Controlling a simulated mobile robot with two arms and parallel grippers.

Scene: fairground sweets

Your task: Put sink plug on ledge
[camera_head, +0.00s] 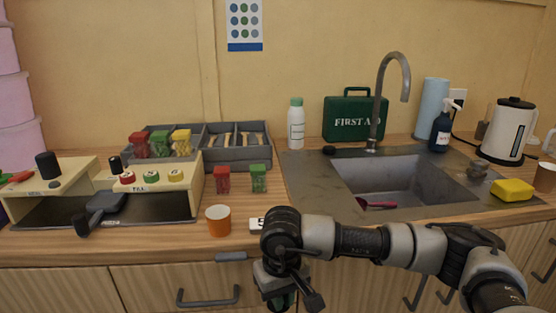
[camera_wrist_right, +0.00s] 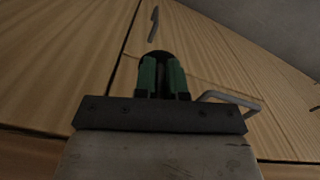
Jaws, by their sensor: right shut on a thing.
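My right gripper (camera_head: 283,303) hangs low in front of the counter, by the cabinet fronts, its tips cut off by the bottom edge. In the right wrist view its green fingers (camera_wrist_right: 161,78) are shut on a dark round thing, which looks like the sink plug (camera_wrist_right: 157,55); the fingers hide most of it. The steel sink surround (camera_head: 310,185) has a flat back ledge (camera_head: 345,153) behind the basin. A small black round object (camera_head: 329,150) lies at its left end. My left gripper is not in view.
A tap (camera_head: 376,110) rises behind the basin, near a white bottle (camera_head: 296,125) and a green first aid case (camera_head: 352,117). An orange cup (camera_head: 218,220) stands near the counter's front edge. Cabinet handles (camera_head: 208,300) stick out below.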

